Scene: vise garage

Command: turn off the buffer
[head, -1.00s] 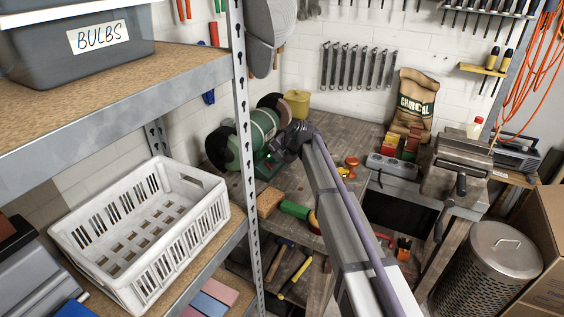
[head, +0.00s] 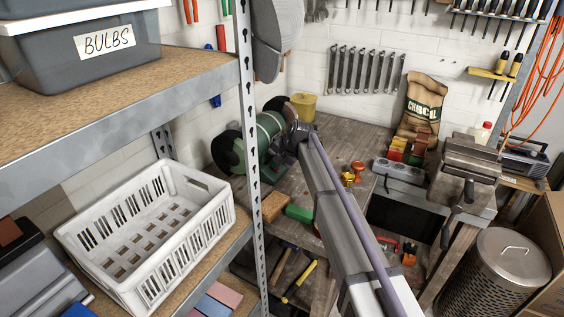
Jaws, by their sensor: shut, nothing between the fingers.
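The buffer (head: 268,132) is a green bench machine with dark round wheels at both ends. It stands at the left back of the wooden workbench in the head view. My gripper (head: 295,132) is at the far end of my arm, just right of the buffer's body. It is small, dark and shut with nothing in it, and my wrist partly covers it. I cannot tell whether it touches the buffer. The buffer's switch and the front of its base do not show clearly, so I cannot tell whether it is running.
The shelf post (head: 249,150) stands close in front of the buffer's left wheel. A white crate (head: 150,235) sits on the shelf. A yellow pot (head: 305,106) stands behind the buffer. A green block (head: 299,213), a sponge-like block (head: 276,206) and a vise (head: 467,160) are on the bench.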

